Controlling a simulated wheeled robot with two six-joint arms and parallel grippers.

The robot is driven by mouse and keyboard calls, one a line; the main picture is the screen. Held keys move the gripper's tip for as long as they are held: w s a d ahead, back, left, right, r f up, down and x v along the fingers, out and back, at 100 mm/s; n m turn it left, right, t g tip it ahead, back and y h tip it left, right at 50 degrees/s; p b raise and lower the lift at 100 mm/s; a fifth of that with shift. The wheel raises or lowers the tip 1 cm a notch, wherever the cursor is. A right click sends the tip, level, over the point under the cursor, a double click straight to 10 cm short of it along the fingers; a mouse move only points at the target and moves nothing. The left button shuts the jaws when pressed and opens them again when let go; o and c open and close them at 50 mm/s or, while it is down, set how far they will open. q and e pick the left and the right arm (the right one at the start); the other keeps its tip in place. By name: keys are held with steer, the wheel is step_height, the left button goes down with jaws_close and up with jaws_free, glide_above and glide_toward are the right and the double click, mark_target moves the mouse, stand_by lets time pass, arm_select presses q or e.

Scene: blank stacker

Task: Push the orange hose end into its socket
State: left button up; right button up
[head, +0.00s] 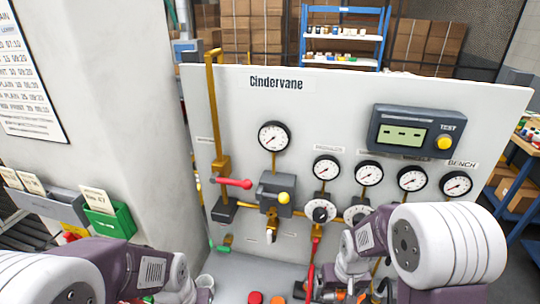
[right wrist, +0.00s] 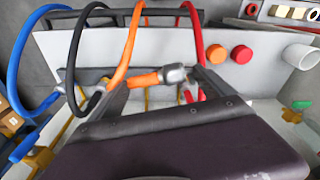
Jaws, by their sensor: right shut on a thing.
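The orange hose (right wrist: 126,55) loops down over a dark rail in the right wrist view. Its orange end (right wrist: 144,80) with a grey metal tip (right wrist: 175,74) lies between the fingers of my right gripper (right wrist: 165,82). The gripper is shut on it, and the tip points right in that view. In the head view my right gripper (head: 330,293) is low at the bottom edge, in front of the panel, with a bit of orange beside it. I cannot tell which fitting is the orange hose's socket. My left arm shows at lower left; its gripper fingers are out of view.
Blue (right wrist: 25,80), black (right wrist: 77,60) and red (right wrist: 198,45) hoses hang beside the orange one. An orange knob (right wrist: 218,54), a red knob (right wrist: 241,54) and a white cup (right wrist: 302,56) stand nearby. The panel (head: 330,105) carries gauges, valves and a red lever (head: 233,183).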

stand_by(0.3)
steer(key=a+r+n+y, duration=0.1)
steer(key=a+r+n, duration=0.3)
steer(key=a+n, duration=0.4)
steer(key=w+a, duration=0.1)
steer(key=a, duration=0.4)
steer(key=shift+a+r, duration=0.15)
steer(key=shift+a, duration=0.2)
steer(key=w+a+f+n, duration=0.3)
steer(key=f+n, duration=0.1)
steer(key=shift+w+a+n+g, duration=0.2)
steer(key=shift+n+g, duration=0.1)
steer(key=shift+g, duration=0.1)
steer(key=shift+s+f, duration=0.1)
steer(key=s+d+r+m, duration=0.5)
steer(key=d+r+m, duration=0.1)
steer(key=r+m, duration=0.2)
steer(key=shift+d+r+t, duration=0.2)
steer(key=shift+d+t, duration=0.1)
steer(key=shift+d, duration=0.05)
